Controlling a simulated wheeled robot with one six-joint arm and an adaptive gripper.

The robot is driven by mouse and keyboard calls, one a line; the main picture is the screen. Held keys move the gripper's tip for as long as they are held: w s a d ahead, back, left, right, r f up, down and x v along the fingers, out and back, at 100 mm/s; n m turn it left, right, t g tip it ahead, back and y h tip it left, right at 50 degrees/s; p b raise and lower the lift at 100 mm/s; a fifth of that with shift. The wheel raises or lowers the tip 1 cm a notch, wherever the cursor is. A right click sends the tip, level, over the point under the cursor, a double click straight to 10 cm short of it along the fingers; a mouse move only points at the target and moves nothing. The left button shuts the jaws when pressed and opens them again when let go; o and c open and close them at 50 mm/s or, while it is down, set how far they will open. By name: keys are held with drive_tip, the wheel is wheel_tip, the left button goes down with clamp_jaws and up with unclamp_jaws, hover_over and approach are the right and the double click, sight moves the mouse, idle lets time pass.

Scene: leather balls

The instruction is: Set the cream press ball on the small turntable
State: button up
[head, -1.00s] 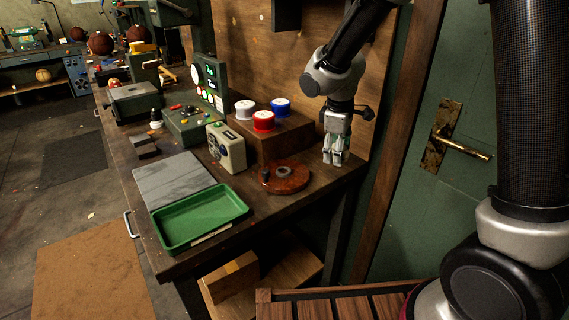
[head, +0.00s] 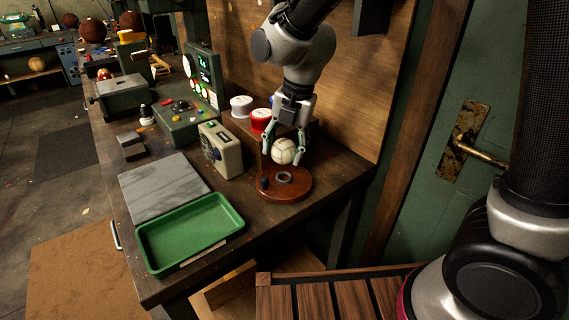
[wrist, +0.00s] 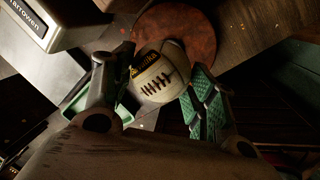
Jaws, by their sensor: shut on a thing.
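The cream press ball (head: 284,151) is between the fingers of my gripper (head: 284,158), which is shut on it. The wrist view shows the ball (wrist: 160,74) with dark lacing and a black-and-yellow mark, between the green finger pads of my gripper (wrist: 165,90). The small turntable (head: 296,193) is a round reddish-brown disc with a grey ring and a dark knob, on the bench near its right end. In the head view the ball appears just behind and above the ring. In the wrist view the turntable (wrist: 178,25) lies beyond the ball, partly hidden by it.
A cream box (head: 222,150) stands left of the turntable. Red (head: 261,119) and white (head: 241,105) spools sit on a wooden block behind. A green tray (head: 190,265) and a grey slab (head: 165,187) lie toward the front left. A wooden wall rises behind the arm.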

sight(285, 162)
drive_tip(key=shift+f, duration=2.3)
drive_tip(key=o, duration=1.1)
drive_tip(key=shift+f, duration=0.15)
drive_tip(key=shift+c, duration=0.2)
drive_tip(key=r, duration=0.4)
drive_tip(key=d+r, duration=0.1)
drive_tip(key=r, duration=0.3)
drive_tip(key=s+d+r, duration=0.1)
drive_tip(key=r, duration=0.3)
drive_tip(key=shift+d+r, duration=0.1)
